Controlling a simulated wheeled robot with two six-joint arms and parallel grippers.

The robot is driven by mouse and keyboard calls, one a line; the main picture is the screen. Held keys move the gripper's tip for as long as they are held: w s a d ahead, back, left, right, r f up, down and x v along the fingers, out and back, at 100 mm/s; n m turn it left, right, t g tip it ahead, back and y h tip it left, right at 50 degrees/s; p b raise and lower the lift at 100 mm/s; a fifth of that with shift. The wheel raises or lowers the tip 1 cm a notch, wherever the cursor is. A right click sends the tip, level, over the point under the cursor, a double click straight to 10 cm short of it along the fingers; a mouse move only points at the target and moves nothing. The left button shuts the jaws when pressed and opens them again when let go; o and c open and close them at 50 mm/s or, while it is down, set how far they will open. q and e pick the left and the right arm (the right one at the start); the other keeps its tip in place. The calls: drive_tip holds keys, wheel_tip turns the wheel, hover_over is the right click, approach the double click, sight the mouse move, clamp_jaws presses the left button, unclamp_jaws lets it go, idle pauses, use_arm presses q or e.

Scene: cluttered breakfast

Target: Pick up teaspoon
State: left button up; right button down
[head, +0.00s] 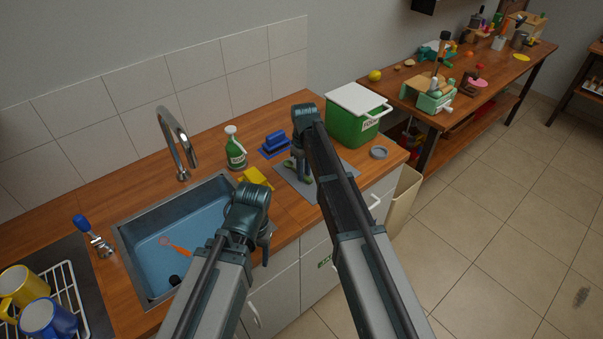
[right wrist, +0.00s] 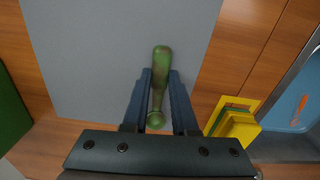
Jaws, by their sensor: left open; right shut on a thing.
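A green, elongated, spoon-shaped thing, which looks like the teaspoon (right wrist: 160,62), lies between the fingers of my right gripper (right wrist: 158,88) in the right wrist view. My right gripper is shut on it, low over the grey mat (right wrist: 95,45). In the head view my right gripper (head: 301,172) is over the mat (head: 308,190), and parts of the green thing show beside its fingers. My left gripper (head: 246,246) is open and empty above the sink's right front edge.
The sink (head: 150,222) holds an orange utensil (head: 177,246). A yellow-and-green sponge stack (head: 257,178), green spray bottle (head: 235,150), blue brush-like item (head: 274,143) and green bin with white lid (head: 352,122) surround the mat. A rack with mugs (head: 48,317) stands left.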

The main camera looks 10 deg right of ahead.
use_arm(q)
drive_tip(key=shift+r, duration=0.15)
use_arm(e)
drive_tip(key=shift+r, duration=0.1)
wheel_tip(320, 180, up, 3)
drive_tip(key=p, duration=0.3)
drive_tip(key=shift+r+p, duration=0.3)
drive_tip(key=shift+p, duration=0.15)
drive_tip(key=s, duration=0.5)
drive_tip(key=s+a, duration=0.1)
drive_tip(key=s, duration=0.4)
drive_tip(key=s+a+r+p, duration=0.1)
drive_tip(key=s, duration=0.5)
drive_tip(key=shift+a+r, duration=0.1)
drive_tip(key=shift+a, duration=0.1)
use_arm(q)
wheel_tip(320, 180, up, 5)
drive_tip(key=shift+f, duration=0.15)
use_arm(e)
drive_tip(key=shift+w, duration=0.1)
use_arm(q)
drive_tip(key=shift+c, duration=0.3)
